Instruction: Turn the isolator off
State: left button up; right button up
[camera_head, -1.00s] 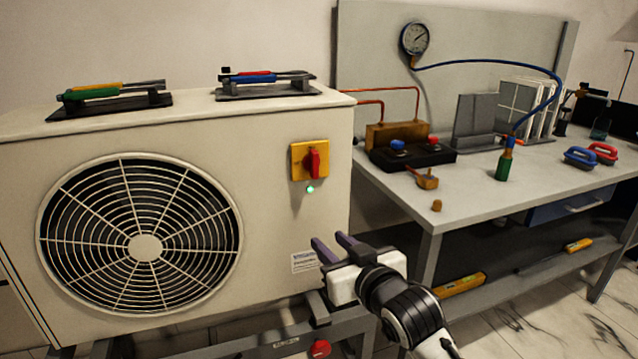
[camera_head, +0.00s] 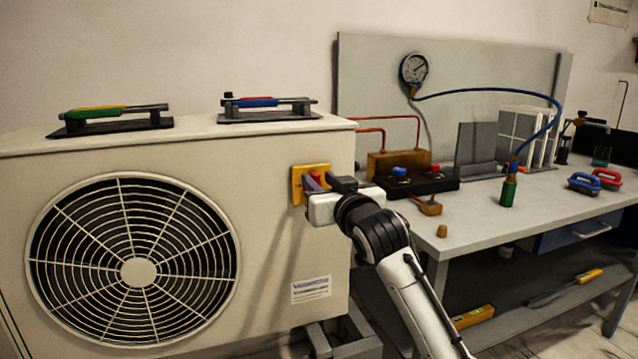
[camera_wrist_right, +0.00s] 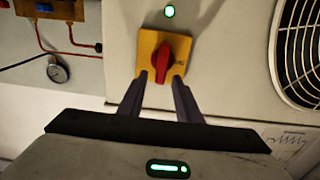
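The isolator is a yellow plate (camera_head: 297,186) with a red knob (camera_head: 316,177) on the front of the beige outdoor unit (camera_head: 270,240). The right wrist view shows the yellow plate (camera_wrist_right: 178,48) and the red knob (camera_wrist_right: 163,62) in full. My right gripper (camera_head: 328,182) is at the isolator, its two fingers pointing at the plate. In the right wrist view my right gripper (camera_wrist_right: 161,92) is open, with a finger on either side of the knob's near end. I cannot tell whether the fingers touch the knob. A green light (camera_wrist_right: 169,11) is lit beside the plate. My left gripper is out of view.
Two tool holders (camera_head: 112,121) (camera_head: 268,112) stand on top of the unit. To the right is a bench (camera_head: 480,215) with a gauge (camera_head: 413,70), a blue hose (camera_head: 490,91), a black manifold block (camera_head: 430,187) and a green-handled tool (camera_head: 508,190).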

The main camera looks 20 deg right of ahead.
jog(key=shift+w, duration=0.55)
grip_shut()
